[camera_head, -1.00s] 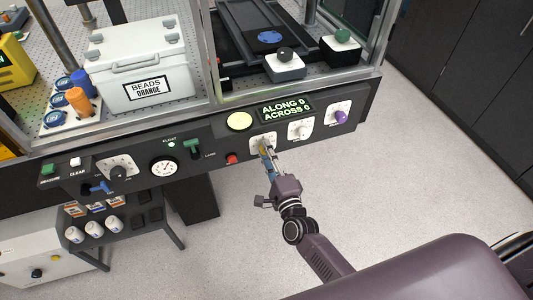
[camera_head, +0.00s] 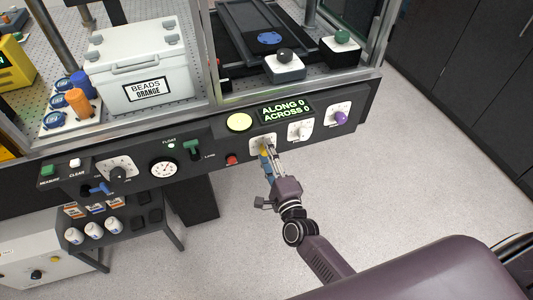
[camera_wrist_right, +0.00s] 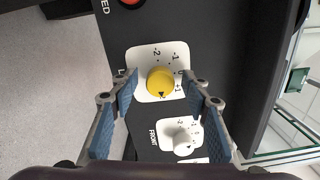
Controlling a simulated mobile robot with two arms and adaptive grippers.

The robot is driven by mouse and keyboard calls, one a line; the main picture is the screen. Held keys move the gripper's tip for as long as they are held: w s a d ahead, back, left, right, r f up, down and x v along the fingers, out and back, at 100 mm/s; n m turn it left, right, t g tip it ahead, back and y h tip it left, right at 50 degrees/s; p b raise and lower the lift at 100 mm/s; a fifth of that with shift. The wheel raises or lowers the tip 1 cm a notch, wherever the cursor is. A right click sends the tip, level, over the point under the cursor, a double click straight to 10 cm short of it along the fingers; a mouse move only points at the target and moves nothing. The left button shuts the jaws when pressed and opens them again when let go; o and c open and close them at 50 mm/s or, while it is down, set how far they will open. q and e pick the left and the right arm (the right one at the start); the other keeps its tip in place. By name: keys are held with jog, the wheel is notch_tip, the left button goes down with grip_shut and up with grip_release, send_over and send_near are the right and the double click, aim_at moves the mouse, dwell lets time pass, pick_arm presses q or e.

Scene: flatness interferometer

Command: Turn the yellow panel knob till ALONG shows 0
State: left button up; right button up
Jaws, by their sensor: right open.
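The yellow panel knob (camera_wrist_right: 160,82) sits on a white scale plate (camera_wrist_right: 147,56) in the right wrist view, its black pointer mark towards the bottom of that picture. In the head view the knob is mostly hidden by my right gripper (camera_head: 268,152). My right gripper is open, its blue-padded fingers (camera_wrist_right: 162,100) apart on either side of the knob, with gaps to it. My left gripper is not in view.
A white knob (camera_head: 299,131) and a purple knob (camera_head: 339,116) are to the right on the same panel. A red button (camera_head: 231,159) and a round yellow disc (camera_head: 239,122) are to the left. The floor in front is clear.

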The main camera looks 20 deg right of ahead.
jog(key=s, duration=1.2)
jog(key=shift+d+f, duration=0.15)
jog(key=shift+d, duration=0.05)
jog(key=s+f+n+g, duration=0.3)
jog(key=s+f+n, duration=0.1)
jog(key=f, duration=0.6)
jog(key=s+f+n+g+y, duration=0.1)
jog(key=s+f+n+g, duration=0.3)
jog(key=f, duration=0.7)
jog(key=s+f+n+g, duration=0.2)
jog(key=s+f+n, duration=0.3)
jog(key=f, duration=0.5)
jog(key=s+d+f+n+g, duration=0.2)
jog(key=s+f, duration=0.3)
jog(key=s, duration=0.3)
jog(key=s+d+f+n+g+h, duration=0.1)
jog(key=s+d+f+n+g, duration=0.1)
jog(key=s, duration=0.7)
jog(key=s+d+f+n+g, duration=0.2)
jog(key=s+f+n+g, duration=0.2)
jog(key=s+f, duration=0.3)
jog(key=shift+s+f+n+h, duration=0.3)
jog(key=shift+s+f+n, duration=0.1)
jog(key=shift+s+n, duration=0.3)
